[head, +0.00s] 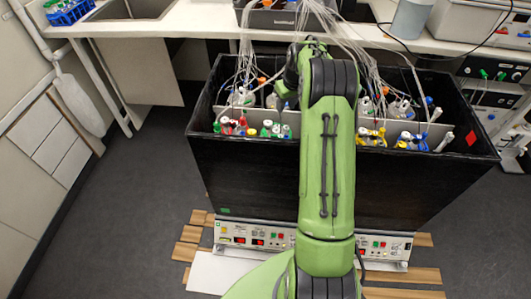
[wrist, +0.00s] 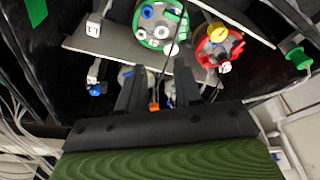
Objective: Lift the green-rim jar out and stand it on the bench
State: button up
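The green-rim jar (wrist: 160,26) has a pale lid with blue and white caps and shows at the top of the wrist view. In the head view, the green-rim jar (head: 275,131) stands in the front row of the black box, just left of my arm. My gripper (wrist: 158,80) has its two dark fingers spread apart, with nothing clearly held between them. The fingertips lie below the green-rim jar in the wrist view. In the head view my arm hides the gripper.
The black box (head: 245,177) also holds a red-rim jar (head: 230,126), a yellow-rim jar (head: 371,137) and a blue-rim jar (head: 410,142). A grey divider (wrist: 110,44) and many thin tubes run near the jars. The bench (head: 210,24) behind has a sink, a container and equipment.

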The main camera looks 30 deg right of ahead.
jog(key=b+x, duration=0.3)
jog(key=x, duration=1.2)
jog(key=shift+a+f, duration=0.2)
jog(key=shift+f, duration=0.2)
jog(key=shift+r, duration=0.1)
jog(key=shift+c, duration=0.3)
grip_shut()
jog(key=shift+r, duration=0.1)
